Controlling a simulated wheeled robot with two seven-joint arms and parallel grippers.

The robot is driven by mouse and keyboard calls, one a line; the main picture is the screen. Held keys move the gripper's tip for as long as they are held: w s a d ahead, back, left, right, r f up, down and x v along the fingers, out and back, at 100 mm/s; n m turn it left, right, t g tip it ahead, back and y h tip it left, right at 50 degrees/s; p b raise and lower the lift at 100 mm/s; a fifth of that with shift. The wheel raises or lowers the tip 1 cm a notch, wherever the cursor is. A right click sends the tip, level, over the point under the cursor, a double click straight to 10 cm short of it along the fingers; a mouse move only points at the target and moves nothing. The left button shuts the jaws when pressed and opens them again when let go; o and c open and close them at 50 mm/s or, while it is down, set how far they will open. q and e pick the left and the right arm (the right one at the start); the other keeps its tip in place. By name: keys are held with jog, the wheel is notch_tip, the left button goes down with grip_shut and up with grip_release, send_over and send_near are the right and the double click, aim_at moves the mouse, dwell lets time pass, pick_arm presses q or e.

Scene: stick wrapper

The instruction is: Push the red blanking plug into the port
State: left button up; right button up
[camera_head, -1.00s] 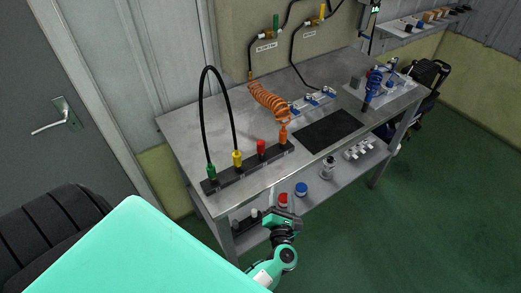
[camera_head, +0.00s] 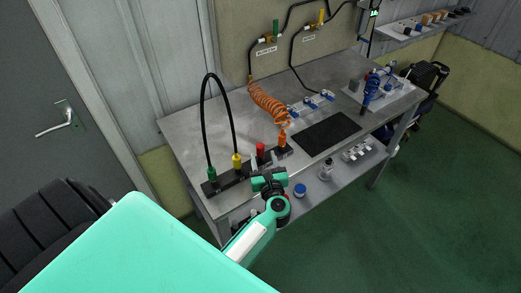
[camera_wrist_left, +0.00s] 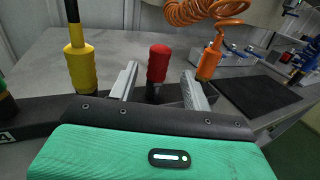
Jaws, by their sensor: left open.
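The red blanking plug (camera_head: 260,148) stands upright on the black port strip (camera_head: 240,174) at the table's front edge, between a yellow connector and an orange one. In the left wrist view the red plug (camera_wrist_left: 158,64) shows between the two fingers of my left gripper (camera_wrist_left: 166,88), which is open. The fingers are on either side of the plug with gaps, and I cannot tell how deep the plug sits. In the head view my left gripper (camera_head: 268,180) is just in front of the strip. My right gripper is not in view.
The yellow connector (camera_wrist_left: 80,66) stands left of the plug and the orange connector (camera_wrist_left: 208,62) with its coiled hose close on the right. A black hose arches from the green connector (camera_head: 212,174) to the yellow one. A black mat (camera_head: 326,133) lies to the right.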

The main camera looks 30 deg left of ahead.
aim_at(261, 154)
pick_arm(q)
jog(key=x, duration=0.4)
jog(key=shift+w+a+f, duration=0.1)
jog(key=shift+a+f, duration=0.15)
grip_shut()
jog(key=shift+r, duration=0.1)
